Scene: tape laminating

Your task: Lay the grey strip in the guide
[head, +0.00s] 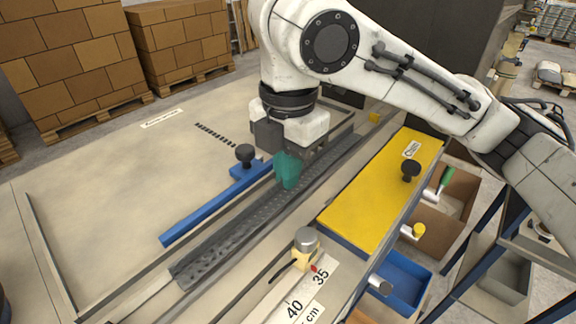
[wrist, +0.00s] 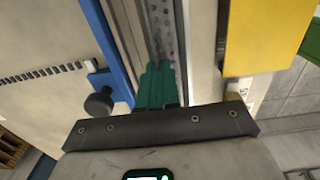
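A dark grey, dotted strip (head: 232,232) runs diagonally along a long, straight guide (head: 139,299) in the head view. Its dotted surface also shows in the wrist view (wrist: 173,42), just beyond the fingers. I cannot tell whether the strip lies fully flat in the guide. My gripper (head: 288,170) has teal fingers and points down at the guide line, at or just above the strip. In the wrist view the fingers (wrist: 157,88) are together with no gap showing. Whether their tips touch or pinch the strip is hidden.
A blue bar (head: 205,211) with a black knob (head: 245,153) lies left of the guide. A yellow panel (head: 380,195) lies to the right. The table left of the blue bar is mostly clear.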

